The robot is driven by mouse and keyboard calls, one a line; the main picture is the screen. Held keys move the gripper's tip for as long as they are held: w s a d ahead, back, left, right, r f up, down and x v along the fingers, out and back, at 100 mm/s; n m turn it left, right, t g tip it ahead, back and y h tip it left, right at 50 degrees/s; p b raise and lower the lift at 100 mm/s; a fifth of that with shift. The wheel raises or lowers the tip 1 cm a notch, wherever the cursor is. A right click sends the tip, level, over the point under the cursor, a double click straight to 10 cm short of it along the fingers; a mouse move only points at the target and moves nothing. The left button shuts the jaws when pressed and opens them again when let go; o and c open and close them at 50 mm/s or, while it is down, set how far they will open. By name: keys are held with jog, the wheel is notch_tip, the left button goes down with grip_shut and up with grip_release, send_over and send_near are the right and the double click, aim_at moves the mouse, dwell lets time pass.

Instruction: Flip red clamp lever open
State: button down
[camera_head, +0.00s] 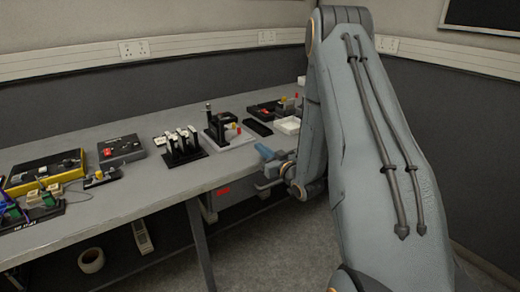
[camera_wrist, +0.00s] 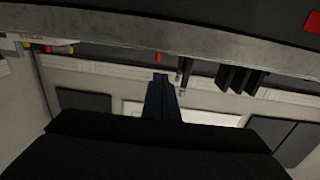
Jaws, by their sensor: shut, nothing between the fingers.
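A black clamp fixture (camera_head: 218,128) with an upright post stands on a pale plate near the table's front edge. A small red part (camera_head: 238,130), which looks like the clamp lever, is on its right side; its exact pose is too small to tell. A small red part also shows in the wrist view (camera_wrist: 158,57), just beyond the table edge and above my fingertips in the picture. My gripper (camera_head: 263,151) is in front of the table edge, to the right of and nearer than the fixture, apart from it. In the wrist view, my gripper (camera_wrist: 160,77) is shut and empty.
A black rack with white-topped pieces (camera_head: 181,146) stands left of the fixture. A black box with a red part (camera_head: 120,150) and a yellow-edged box (camera_head: 45,172) are farther left. White trays (camera_head: 287,125) are at right. The table's front edge (camera_wrist: 110,45) lies close to my gripper.

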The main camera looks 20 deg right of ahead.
jog(key=shift+a, duration=0.1)
jog(key=shift+w+a+r+g+h, duration=0.2)
jog(key=shift+a+g+h, duration=0.35)
jog(key=shift+g, duration=0.35)
jog(key=s+a+g+h, duration=0.1)
jog(key=s+g, duration=0.1)
jog(key=shift+a+g, duration=0.35)
jog(key=shift+g, duration=0.05)
jog(key=s+a+r+g, duration=0.1)
jog(key=s+a+g, duration=0.2)
jog(key=s, duration=0.8)
jog(key=s+a+r+m+g, duration=0.1)
jog(key=s+a+g, duration=0.3)
jog(key=s, duration=0.7)
jog(key=s+a+r+g+h, duration=0.1)
jog(key=s+a+g, duration=0.3)
jog(key=s, duration=0.8)
jog(key=shift+r+m+g, duration=0.25)
jog(key=shift+m+g, duration=0.15)
jog(key=shift+g, duration=0.7)
